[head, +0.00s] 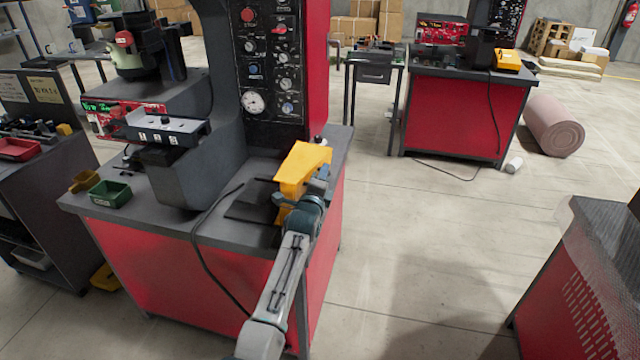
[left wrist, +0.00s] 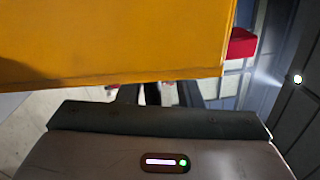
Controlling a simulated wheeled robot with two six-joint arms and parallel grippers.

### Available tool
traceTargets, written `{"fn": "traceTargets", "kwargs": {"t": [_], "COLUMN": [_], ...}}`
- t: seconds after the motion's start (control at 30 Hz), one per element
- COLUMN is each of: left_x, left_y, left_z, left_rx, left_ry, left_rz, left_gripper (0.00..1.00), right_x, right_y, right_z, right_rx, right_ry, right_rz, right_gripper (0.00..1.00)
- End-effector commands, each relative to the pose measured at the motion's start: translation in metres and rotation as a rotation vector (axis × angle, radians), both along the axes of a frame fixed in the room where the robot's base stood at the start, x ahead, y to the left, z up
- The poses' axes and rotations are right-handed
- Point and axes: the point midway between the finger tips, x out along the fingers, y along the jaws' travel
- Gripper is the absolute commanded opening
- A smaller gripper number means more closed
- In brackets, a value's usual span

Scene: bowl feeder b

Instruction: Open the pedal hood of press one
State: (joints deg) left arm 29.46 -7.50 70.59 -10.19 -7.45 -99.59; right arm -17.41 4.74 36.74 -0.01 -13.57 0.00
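Press one is the dark machine on a red cabinet (head: 190,275) at the left of the head view. Its yellow pedal hood (head: 303,165) stands tilted at the right front of the bench top, with a lower yellow part (head: 282,213) beneath. My left gripper (head: 318,186) is right at the hood's right side, its fingers largely hidden. In the left wrist view the yellow hood (left wrist: 110,40) fills the upper part and covers the fingertips of the left gripper (left wrist: 165,93). I cannot tell whether they are shut on it. My right gripper is not in view.
A black cable (head: 200,250) hangs down the cabinet front. A green bin (head: 110,193) sits at the bench's left. A second red press station (head: 455,115) stands behind, and another red cabinet (head: 585,285) at lower right. Open floor lies between.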

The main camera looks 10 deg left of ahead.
Motion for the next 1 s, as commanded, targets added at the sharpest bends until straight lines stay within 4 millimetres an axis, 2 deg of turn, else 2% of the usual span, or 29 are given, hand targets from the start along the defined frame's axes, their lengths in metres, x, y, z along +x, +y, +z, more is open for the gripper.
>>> {"fn": "traceTargets", "kwargs": {"t": [0.17,0.4,0.6,0.77,1.0], "left_x": [-0.024,-0.068,-0.095,-0.104,-0.105], "left_y": [0.0,0.002,0.003,0.003,0.003], "left_z": [-0.002,-0.006,-0.006,-0.005,-0.005], "left_rx": [-0.002,-0.003,-0.002,-0.001,-0.001], "left_ry": [0.001,-0.001,0.0,-0.001,-0.001], "left_rz": [0.0,0.0,0.0,0.0,0.0], "left_gripper": [0.32,0.32,0.32,0.32,0.32], "right_x": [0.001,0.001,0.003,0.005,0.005], "right_y": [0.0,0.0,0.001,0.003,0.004], "right_z": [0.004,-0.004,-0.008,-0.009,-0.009], "right_rx": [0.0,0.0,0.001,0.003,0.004], "right_ry": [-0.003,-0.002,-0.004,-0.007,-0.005], "right_rz": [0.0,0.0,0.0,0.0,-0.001], "right_gripper": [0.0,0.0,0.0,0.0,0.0]}}
